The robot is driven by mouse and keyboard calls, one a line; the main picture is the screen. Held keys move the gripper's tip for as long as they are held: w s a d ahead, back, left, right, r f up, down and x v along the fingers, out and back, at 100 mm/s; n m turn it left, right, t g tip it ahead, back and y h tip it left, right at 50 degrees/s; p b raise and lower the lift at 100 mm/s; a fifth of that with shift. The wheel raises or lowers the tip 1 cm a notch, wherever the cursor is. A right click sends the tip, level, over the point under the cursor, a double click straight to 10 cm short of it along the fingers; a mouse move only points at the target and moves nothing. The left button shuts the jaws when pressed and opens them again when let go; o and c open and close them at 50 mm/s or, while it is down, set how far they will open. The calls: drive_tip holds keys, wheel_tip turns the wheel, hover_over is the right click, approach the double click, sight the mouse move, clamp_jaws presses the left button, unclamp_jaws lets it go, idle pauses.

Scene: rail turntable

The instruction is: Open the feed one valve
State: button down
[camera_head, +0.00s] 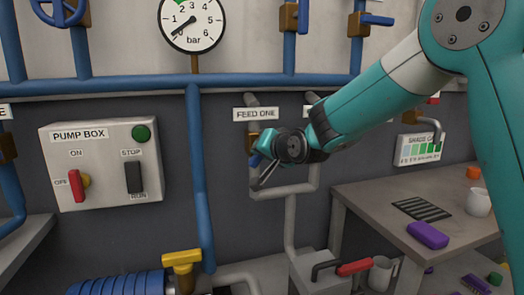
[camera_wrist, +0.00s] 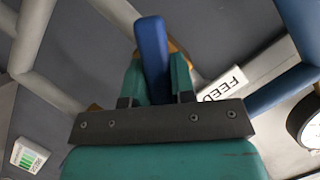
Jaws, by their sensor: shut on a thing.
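The feed one valve sits on a grey pipe below the "FEED ONE" label (camera_head: 256,114). Its brass body (camera_head: 254,139) shows partly in the head view, beside my gripper. Its blue lever (camera_wrist: 152,58) stands between my gripper's fingers in the wrist view. My gripper (camera_head: 260,172) is shut on that lever. In the wrist view the teal fingers (camera_wrist: 157,85) lie on both sides of it, and some brass shows behind. In the head view my wrist hides much of the valve and lever.
A pump box (camera_head: 100,170) with switches is on the wall at left. A pressure gauge (camera_head: 192,22) hangs above, its needle low. A blue vertical pipe (camera_head: 198,180) runs left of the valve. A table (camera_head: 365,205) with a purple block (camera_head: 428,235) stands at right.

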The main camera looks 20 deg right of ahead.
drive_tip(key=n+h, duration=0.2)
drive_tip(key=n, duration=0.1)
drive_tip(key=shift+b, duration=0.35)
drive_tip(key=shift+n, duration=0.3)
idle(0.3)
drive_tip(key=c, duration=1)
unclamp_jaws()
drive_tip(key=shift+o, duration=0.2)
drive_tip(key=b+v, duration=0.1)
drive_tip(key=v, duration=1.6)
drive_tip(key=shift+a+r+b, duration=0.25)
drive_tip(key=shift+r+b, duration=0.1)
drive_tip(key=shift+r, duration=0.05)
drive_tip(key=shift+s, duration=0.15)
